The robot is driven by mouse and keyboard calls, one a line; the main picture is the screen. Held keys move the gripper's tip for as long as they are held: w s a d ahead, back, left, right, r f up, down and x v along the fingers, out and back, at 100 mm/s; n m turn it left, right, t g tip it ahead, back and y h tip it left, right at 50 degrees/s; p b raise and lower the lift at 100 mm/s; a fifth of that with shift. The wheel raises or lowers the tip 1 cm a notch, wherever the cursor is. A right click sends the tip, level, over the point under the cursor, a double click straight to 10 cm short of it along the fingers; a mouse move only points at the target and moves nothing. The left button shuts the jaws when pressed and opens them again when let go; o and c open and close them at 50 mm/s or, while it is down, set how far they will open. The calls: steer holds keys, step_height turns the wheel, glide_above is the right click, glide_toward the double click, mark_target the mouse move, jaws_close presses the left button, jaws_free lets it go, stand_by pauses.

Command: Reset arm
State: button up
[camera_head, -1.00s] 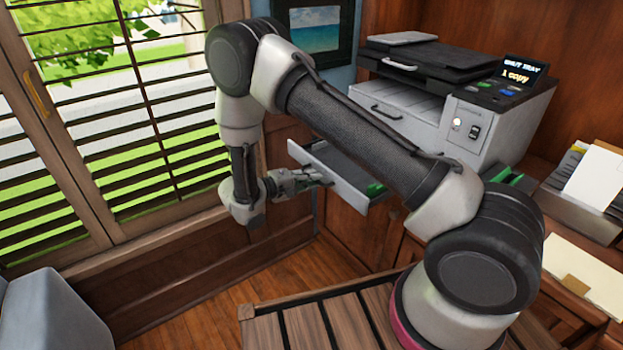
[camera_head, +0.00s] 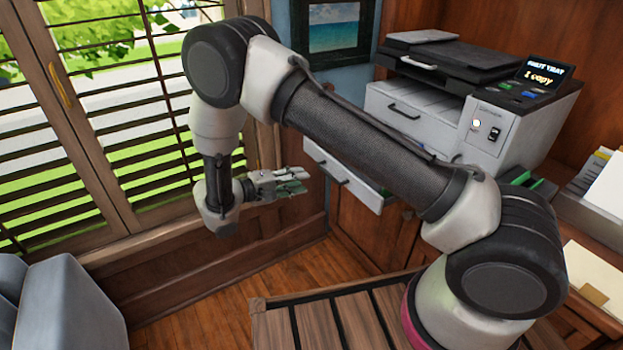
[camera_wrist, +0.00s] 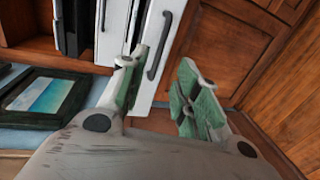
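My gripper (camera_head: 302,181) hangs at the end of my bent arm, left of the printer and in front of the wood panel under the window. It is open and empty. In the wrist view its two green-padded fingers (camera_wrist: 160,88) stand apart, with a clear gap between them. The printer (camera_head: 482,128) stands on the wood unit, and its screen (camera_head: 545,78) reads "SHUT TRAY 1 copy". Its lower tray (camera_head: 342,178) sticks out, just right of my fingertips and apart from them in the head view. My arm hides part of this tray.
A shuttered window (camera_head: 120,120) is at the left. A grey-blue seat (camera_head: 70,305) stands at the bottom left. A framed sea picture (camera_head: 334,27) hangs behind my arm. Papers in an organizer (camera_head: 585,208) lie at the right. Floor (camera_head: 215,300) shows free below my gripper.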

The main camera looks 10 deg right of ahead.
steer(key=shift+v, duration=0.8)
steer(key=s+d+f+n+g+y, duration=0.1)
steer(key=s+d+f+n+g, duration=0.2)
steer(key=s+n, duration=0.25)
steer(key=s+d+r+m+y, duration=0.3)
steer(key=s+d+r, duration=0.4)
steer(key=r, duration=0.4)
steer(key=s+d+r+m+t+y, duration=0.1)
steer(key=s+d+r+m+y, duration=0.2)
steer(key=s+d+r+y, duration=0.3)
steer(key=s+d+r+m+t+y, duration=0.1)
steer(key=s+d+r+m+y, duration=0.2)
steer(key=s+d+r, duration=0.5)
step_height(320, 180, up, 8)
steer(key=d+y, duration=0.1)
steer(key=d, duration=0.1)
steer(key=shift+s+d+f+y, duration=0.2)
steer(key=shift+s+d+y, duration=0.1)
steer(key=shift+d, duration=0.1)
